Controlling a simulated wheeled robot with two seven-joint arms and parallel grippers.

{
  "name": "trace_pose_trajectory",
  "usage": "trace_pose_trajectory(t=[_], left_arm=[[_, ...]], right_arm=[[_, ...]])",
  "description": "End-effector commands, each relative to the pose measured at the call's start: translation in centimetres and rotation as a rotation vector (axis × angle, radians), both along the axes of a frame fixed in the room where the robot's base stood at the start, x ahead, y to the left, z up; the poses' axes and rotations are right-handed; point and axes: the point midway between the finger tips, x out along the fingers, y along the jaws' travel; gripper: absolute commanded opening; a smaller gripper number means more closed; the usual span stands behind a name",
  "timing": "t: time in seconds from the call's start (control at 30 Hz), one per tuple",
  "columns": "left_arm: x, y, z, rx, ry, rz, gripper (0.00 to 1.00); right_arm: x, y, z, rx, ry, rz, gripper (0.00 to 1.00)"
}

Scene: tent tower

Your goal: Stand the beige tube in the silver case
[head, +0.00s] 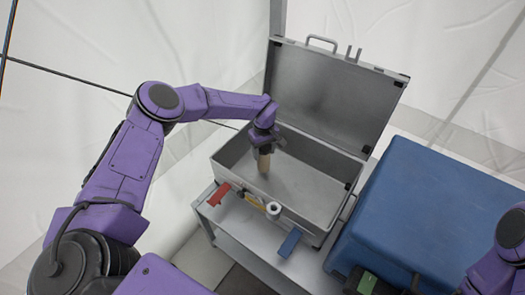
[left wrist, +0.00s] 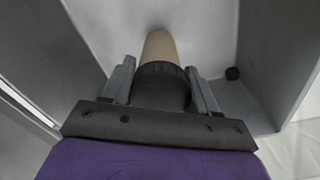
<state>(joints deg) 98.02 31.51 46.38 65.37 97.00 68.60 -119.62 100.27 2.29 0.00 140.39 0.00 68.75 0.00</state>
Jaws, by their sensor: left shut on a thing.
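The silver case (head: 325,85) stands open on a light stand, its lid tipped up at the back. My left gripper (head: 264,148) is over the case's open interior, pointing down. It is shut on the beige tube (head: 263,164), which hangs roughly upright below the fingers, near the front wall. In the left wrist view, the gripper (left wrist: 162,88) has a finger on each side of a dark band, and the beige tube (left wrist: 159,46) sticks out beyond it towards the case's inside. I cannot tell whether the tube's lower end touches the case floor.
A red piece (head: 219,194), a pale hollow cylinder (head: 273,210) and a blue piece (head: 290,242) are along the case's front. A large blue box (head: 440,205) stands to the right, with a green part (head: 367,284) at its front. The case interior around the tube looks empty.

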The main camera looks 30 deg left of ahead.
Motion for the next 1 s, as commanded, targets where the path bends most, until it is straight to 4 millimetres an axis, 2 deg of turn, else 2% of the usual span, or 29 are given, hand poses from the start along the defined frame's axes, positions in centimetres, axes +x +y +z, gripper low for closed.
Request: trace_pose_trajectory(t=[0.37, 0.4, 0.47, 0.77, 0.9, 0.93, 1.0], left_arm=[[-0.1, 0.2, -0.9, 0.0, 0.0, 0.004, 0.07], [-0.1, 0.2, -0.9, 0.0, 0.001, 0.004, 0.65], [-0.1, 0.2, -0.9, 0.0, 0.001, 0.004, 0.84], [-0.1, 0.3, -0.7, 0.0, 0.0, 0.004, 0.84], [-0.1, 0.3, 1.3, 0.001, -0.001, 0.003, 0.84], [0.0, 0.3, 1.4, 0.0, -0.002, 0.004, 0.84], [0.0, 0.3, 3.3, -0.001, -0.005, 0.005, 0.84]], right_arm=[[0.0, 0.0, -1.0, 0.0, 0.0, 0.0, 0.87], [0.0, 0.0, -1.0, 0.0, 0.0, 0.0, 0.87], [0.0, 0.0, -1.0, 0.0, 0.0, 0.0, 0.87], [0.0, 0.0, -0.8, 0.0, 0.0, 0.0, 0.87], [0.0, 0.0, 1.3, 0.0, 0.0, 0.0, 0.87], [0.0, 0.0, 0.5, -0.001, -0.001, 0.0, 0.87], [0.0, 0.0, 0.1, 0.0, 0.0, 0.0, 0.87]])
